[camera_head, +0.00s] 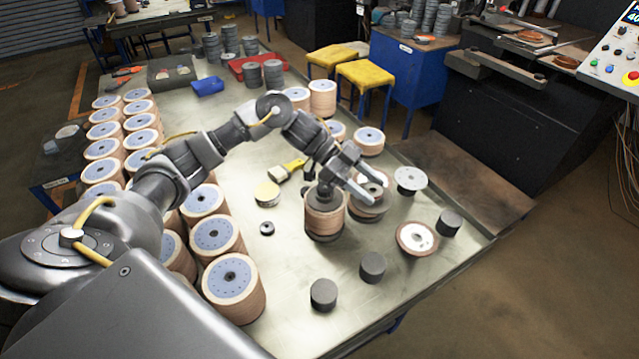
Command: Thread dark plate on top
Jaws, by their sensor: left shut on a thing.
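My left gripper (358,184) reaches over the table, low over a tan disc stack (325,219). A dark plate (324,199) shows at the top of this stack, under the gripper. The gripper is shut on the dark plate; its fingers partly hide the contact, and I cannot tell whether the plate is fully seated. The stack stands upright on a dark base. A second disc stack (370,187) stands just right of it, partly behind the fingers. My right gripper is out of view.
Rows of tan disc stacks (234,279) line the table's left. Dark cylinders (323,294) and a loose disc (417,238) lie near the front and right. A yellow brush (290,168), a blue bin (208,86) and a red tray (247,66) lie farther back. The front middle of the table (285,318) is bare.

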